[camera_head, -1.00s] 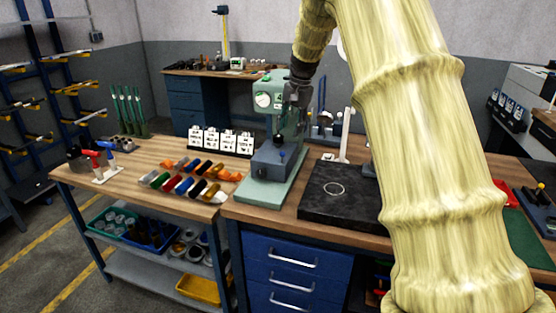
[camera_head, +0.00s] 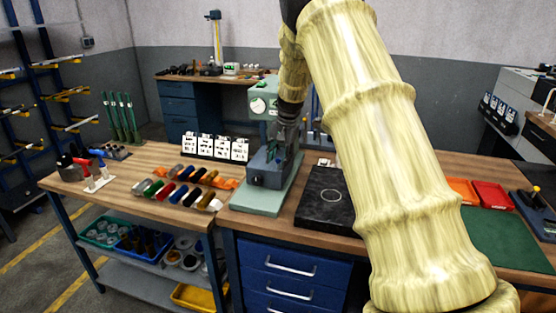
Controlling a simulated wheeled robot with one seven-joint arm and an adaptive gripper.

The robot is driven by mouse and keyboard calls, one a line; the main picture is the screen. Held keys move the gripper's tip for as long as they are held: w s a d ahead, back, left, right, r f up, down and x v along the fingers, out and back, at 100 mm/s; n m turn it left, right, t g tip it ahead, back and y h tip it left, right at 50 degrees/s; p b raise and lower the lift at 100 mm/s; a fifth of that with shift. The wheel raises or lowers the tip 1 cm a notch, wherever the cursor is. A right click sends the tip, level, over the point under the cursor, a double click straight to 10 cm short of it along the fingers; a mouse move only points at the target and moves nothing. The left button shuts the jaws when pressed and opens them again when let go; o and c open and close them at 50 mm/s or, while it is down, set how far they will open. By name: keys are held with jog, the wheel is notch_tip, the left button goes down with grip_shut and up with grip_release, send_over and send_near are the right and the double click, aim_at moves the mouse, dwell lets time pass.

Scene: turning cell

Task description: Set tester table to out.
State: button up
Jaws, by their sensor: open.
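The tester (camera_head: 262,105) is a pale green bench machine with a round white dial, standing on a light green base plate (camera_head: 258,200) on the workbench. A grey-blue block (camera_head: 266,170), which may be its table, sits low at its front. My gripper (camera_head: 282,145) points down at the right side of the tester, just above the block. It is open with nothing seen between its fingers. My arm hides the tester's right side, and I cannot tell whether the gripper touches it.
A black stone plate (camera_head: 322,205) lies right of the tester. Coloured tool holders (camera_head: 180,190) and white cards (camera_head: 215,147) stand to the left. Red and orange trays (camera_head: 490,195) and a green mat (camera_head: 500,240) lie at the right. Blue drawers (camera_head: 290,265) are below.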

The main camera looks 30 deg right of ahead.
jog(key=shift+w+f, duration=0.15)
jog(key=shift+f, duration=0.6)
